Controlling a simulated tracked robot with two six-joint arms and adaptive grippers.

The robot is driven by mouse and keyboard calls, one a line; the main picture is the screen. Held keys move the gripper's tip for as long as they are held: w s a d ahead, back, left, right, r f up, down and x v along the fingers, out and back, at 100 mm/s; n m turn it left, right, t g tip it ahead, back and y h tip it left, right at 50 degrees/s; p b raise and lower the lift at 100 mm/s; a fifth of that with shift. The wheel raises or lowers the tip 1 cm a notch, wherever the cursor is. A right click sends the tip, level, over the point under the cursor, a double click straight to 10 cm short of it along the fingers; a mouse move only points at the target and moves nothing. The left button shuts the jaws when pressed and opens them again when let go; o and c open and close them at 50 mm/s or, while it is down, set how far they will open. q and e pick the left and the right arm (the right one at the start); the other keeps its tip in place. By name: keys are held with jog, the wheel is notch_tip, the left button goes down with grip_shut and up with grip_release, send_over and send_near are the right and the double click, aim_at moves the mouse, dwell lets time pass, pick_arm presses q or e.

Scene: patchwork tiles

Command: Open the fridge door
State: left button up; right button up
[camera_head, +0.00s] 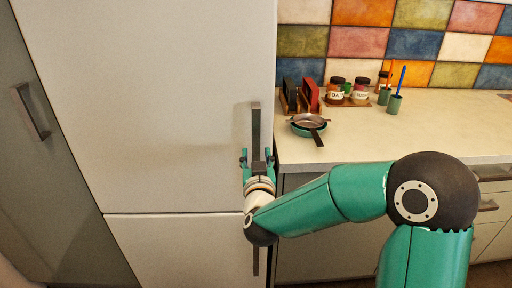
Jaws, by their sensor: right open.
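The white fridge (150,110) fills the left half of the head view. Its upper door is flush with the body and looks shut. A dark vertical handle (256,125) runs along the right side of the upper door. My right gripper (257,158) is open at the lower part of this handle, with one finger on each side of it. I cannot tell whether the fingers touch the handle. A second handle (256,262) on the lower door is partly hidden behind my right wrist. My left gripper is not in view.
A worktop (430,135) stands right of the fridge, with a pan (308,124), jars (361,90) and cups (394,104) on it. Drawers (492,205) are below. A grey cabinet with a handle (31,112) stands at the left.

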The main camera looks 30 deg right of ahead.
aim_at(256, 151)
jog(key=shift+x, duration=1.65)
jog(key=shift+a, duration=0.1)
grip_shut()
